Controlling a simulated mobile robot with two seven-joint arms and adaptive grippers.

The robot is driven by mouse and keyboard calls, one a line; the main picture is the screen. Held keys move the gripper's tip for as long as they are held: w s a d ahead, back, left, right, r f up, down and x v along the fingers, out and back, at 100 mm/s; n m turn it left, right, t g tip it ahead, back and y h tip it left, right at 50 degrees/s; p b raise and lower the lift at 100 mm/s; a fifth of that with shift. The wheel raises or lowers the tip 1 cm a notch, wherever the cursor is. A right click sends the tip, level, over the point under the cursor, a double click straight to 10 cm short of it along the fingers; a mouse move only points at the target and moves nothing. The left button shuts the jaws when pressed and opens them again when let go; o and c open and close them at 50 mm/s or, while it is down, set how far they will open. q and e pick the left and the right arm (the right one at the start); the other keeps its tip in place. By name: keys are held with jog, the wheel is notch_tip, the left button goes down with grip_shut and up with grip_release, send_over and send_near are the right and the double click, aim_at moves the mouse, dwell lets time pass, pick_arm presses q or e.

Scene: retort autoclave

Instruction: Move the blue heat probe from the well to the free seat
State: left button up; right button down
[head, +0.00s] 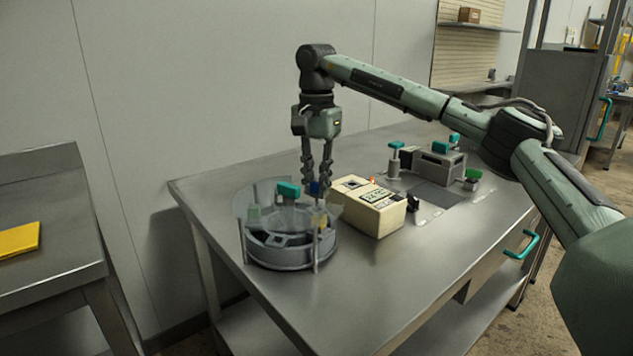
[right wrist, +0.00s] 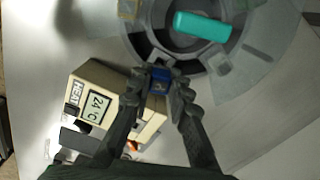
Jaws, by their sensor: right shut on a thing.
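My right gripper (head: 316,184) points straight down and is shut on the blue heat probe (head: 315,189). In the right wrist view the probe's blue top (right wrist: 159,76) sits between the fingertips (right wrist: 160,92), at the near rim of the round grey carrier (right wrist: 140,45). In the head view the round carrier (head: 282,256) stands on the table with clear panels around it. Whether the probe's lower end is seated in the carrier or above it, I cannot tell. The cream heat block (head: 372,209), its display reading 24 °C, stands just right of the carrier. My left gripper is out of view.
A teal handle (head: 288,190) stands at the carrier's middle. Behind the heat block are a grey fixture (head: 439,166) and teal-topped and green-topped pieces. The steel table's front left (head: 350,290) is clear. A yellow item (head: 20,239) lies on the left bench.

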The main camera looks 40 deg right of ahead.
jog(key=shift+f, duration=0.2)
jog(key=shift+f, duration=0.55)
jog(key=shift+f, duration=0.1)
dwell(0.3)
jog(key=shift+f, duration=0.45)
dwell(0.7)
jog(key=shift+f+p, duration=0.15)
jog(key=shift+p, duration=0.15)
jog(key=c, duration=1.3)
grip_release()
jog(key=shift+c, duration=0.2)
jog(key=shift+o, duration=0.6)
